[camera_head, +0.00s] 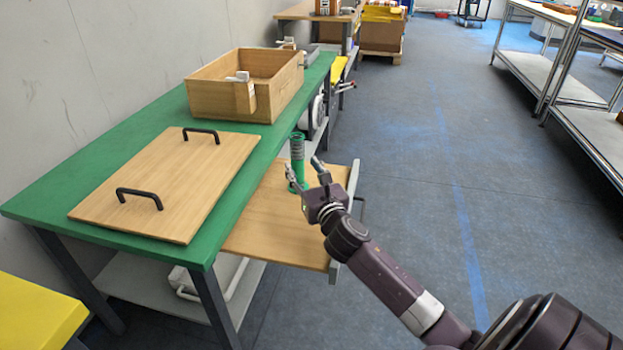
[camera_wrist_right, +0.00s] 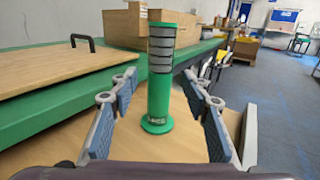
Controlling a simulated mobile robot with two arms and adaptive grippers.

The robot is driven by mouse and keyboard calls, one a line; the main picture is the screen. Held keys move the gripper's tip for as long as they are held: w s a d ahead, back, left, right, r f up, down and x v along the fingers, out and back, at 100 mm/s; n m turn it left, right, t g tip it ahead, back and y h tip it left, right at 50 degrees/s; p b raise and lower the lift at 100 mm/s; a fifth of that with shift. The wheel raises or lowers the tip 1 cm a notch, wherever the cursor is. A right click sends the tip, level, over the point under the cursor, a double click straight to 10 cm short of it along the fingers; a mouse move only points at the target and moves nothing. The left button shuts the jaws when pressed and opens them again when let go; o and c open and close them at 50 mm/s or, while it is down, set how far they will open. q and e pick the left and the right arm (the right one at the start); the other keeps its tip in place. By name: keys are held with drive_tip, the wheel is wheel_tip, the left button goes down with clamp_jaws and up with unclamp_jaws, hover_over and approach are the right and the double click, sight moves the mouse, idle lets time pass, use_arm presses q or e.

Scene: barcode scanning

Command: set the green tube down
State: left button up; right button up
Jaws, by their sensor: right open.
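The green tube (camera_head: 297,160) stands upright on the lower wooden board (camera_head: 262,238) beside the green table. It has a round green base and grey bands near its top. In the right wrist view the tube (camera_wrist_right: 159,98) stands between the spread fingers, apart from both. My right gripper (camera_head: 306,177) is open around the tube; its two fingers also show in the right wrist view (camera_wrist_right: 160,105). My left gripper is not in view.
A wooden tray with two black handles (camera_head: 172,185) lies on the green table (camera_head: 100,165). An open wooden box (camera_head: 208,102) stands farther back on it. Grey shelving (camera_head: 560,92) stands at the right. The blue floor between is clear.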

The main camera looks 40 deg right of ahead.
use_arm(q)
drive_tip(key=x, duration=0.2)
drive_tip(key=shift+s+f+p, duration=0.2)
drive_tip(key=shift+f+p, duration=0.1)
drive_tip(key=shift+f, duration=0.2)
use_arm(e)
drive_tip(key=v, duration=0.7)
drive_tip(key=shift+r, duration=0.1)
